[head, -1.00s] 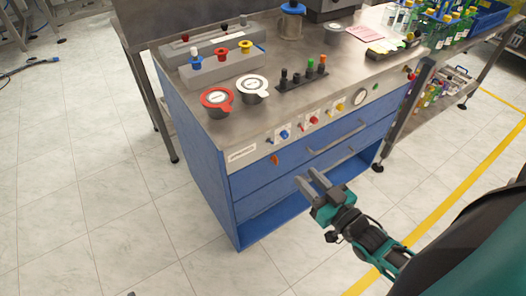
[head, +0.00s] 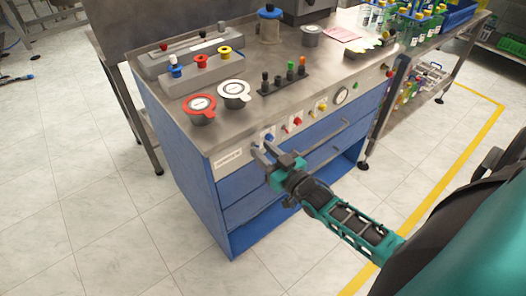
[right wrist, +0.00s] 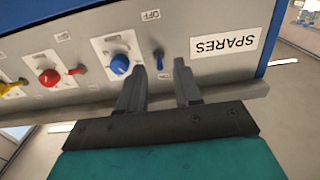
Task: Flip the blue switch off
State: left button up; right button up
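The blue switch (right wrist: 159,60) is a small lever on the grey front panel, seen in the right wrist view. An OFF label (right wrist: 150,15) is above it in that view, and another label, partly hidden, is below it. My right gripper (right wrist: 160,72) is open, its two fingers apart, with the switch in the gap just ahead of the tips. I cannot tell whether a finger touches it. In the head view my right gripper (head: 262,150) is at the panel's left part, and the switch is hard to make out there. My left gripper is not in view.
A blue knob (right wrist: 120,64) is close beside the left finger in the wrist view. A red knob (right wrist: 49,77) and red lever (right wrist: 77,71) are farther left. A SPARES label (right wrist: 223,44) is to the right. Drawer handles (head: 328,133) protrude below the panel.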

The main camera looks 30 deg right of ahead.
jog(key=shift+w, duration=0.45)
grip_shut()
